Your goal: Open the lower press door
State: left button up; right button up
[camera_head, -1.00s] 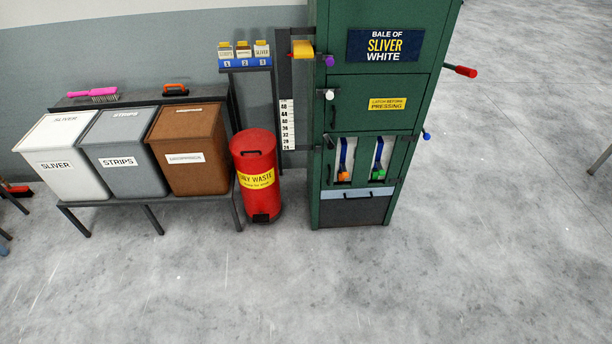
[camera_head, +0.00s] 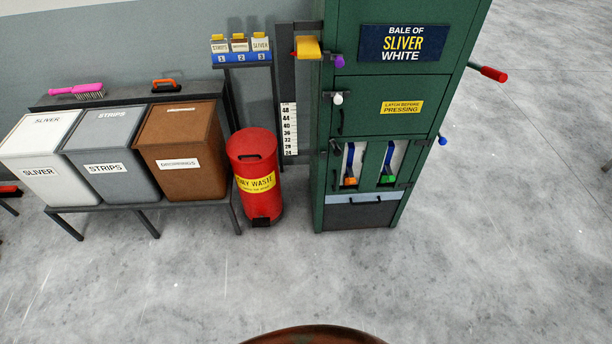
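The green press (camera_head: 410,68) stands upright right of centre against the wall. Its lower press door (camera_head: 376,107) carries a yellow "latch before pressing" label and a dark vertical handle (camera_head: 341,122) at its left edge. A white knob (camera_head: 337,98) sits at the door's upper left and a purple knob (camera_head: 338,61) is above it. The door looks closed. Below it are two openings with blue straps, one with an orange end (camera_head: 350,181) and one with a green end (camera_head: 387,179). Neither of my grippers is in view.
A red waste bin (camera_head: 256,165) stands just left of the press. White, grey and brown bins (camera_head: 181,145) sit on a low stand further left. A red-tipped lever (camera_head: 493,74) sticks out right. A brown rounded edge (camera_head: 314,335) shows at the bottom. The floor in front is clear.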

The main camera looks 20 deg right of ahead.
aim_at(377, 145)
jog(key=z, duration=0.25)
jog(key=i, duration=1)
jog(key=z, duration=0.7)
